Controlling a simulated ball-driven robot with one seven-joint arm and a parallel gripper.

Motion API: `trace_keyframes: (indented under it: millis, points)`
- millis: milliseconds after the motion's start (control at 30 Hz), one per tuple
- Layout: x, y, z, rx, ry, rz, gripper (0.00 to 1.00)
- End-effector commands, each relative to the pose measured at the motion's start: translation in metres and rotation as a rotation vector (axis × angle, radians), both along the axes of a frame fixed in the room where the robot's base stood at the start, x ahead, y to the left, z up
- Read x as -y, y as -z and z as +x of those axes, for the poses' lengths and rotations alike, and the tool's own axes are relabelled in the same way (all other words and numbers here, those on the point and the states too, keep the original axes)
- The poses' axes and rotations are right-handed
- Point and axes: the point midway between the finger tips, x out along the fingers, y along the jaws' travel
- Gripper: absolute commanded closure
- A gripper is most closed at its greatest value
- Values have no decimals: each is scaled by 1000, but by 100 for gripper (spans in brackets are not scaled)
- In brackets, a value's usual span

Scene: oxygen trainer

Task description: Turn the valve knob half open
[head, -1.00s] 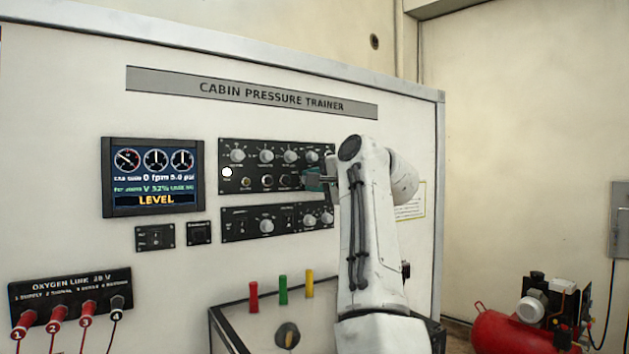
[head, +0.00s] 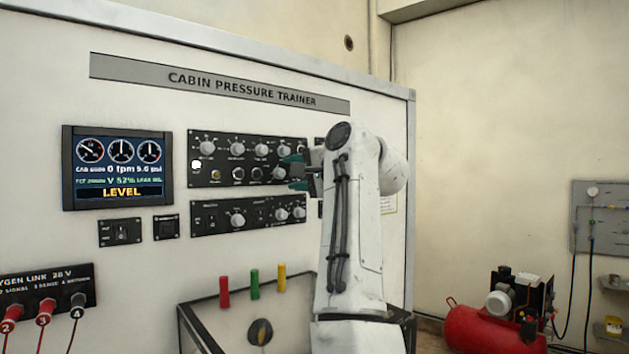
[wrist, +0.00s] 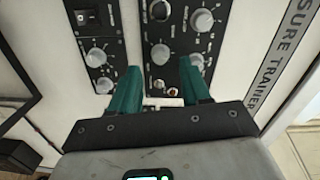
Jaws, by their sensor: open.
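The valve knob's label is too small to read, so I cannot tell for certain which knob it is. A round grey knob (head: 279,173) sits at the right of the lower row on the upper black panel (head: 200,180). In the wrist view this grey knob (wrist: 160,54) shows between and just beyond the teal fingertips. My gripper (head: 292,172) is open and empty, just right of that knob. In the wrist view my gripper (wrist: 160,66) points at the panel, its fingers apart on either side of the knob. Contact cannot be seen. The display (head: 118,168) reads V 52% and LEVEL.
More knobs crowd the top row (head: 237,149) and the lower panel (head: 237,220). Red, green and yellow handles (head: 254,284) stand on a box below. Red-and-black plugs (head: 43,312) are at lower left. A red compressor (head: 490,325) stands right on the floor.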

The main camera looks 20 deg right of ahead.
Motion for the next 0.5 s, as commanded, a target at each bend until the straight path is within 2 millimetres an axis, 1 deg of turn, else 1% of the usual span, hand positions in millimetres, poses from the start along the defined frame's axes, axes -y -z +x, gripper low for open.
trace_keyframes:
  millis: [33, 200, 333, 500]
  points:
    - [4, 4, -9, 3, 2, 1, 53]
    - [15, 2, -39, 4, 2, 0, 53]
    - [21, 0, -55, 1, 1, 1, 53]
    - [24, -1, -65, 0, 1, 1, 53]
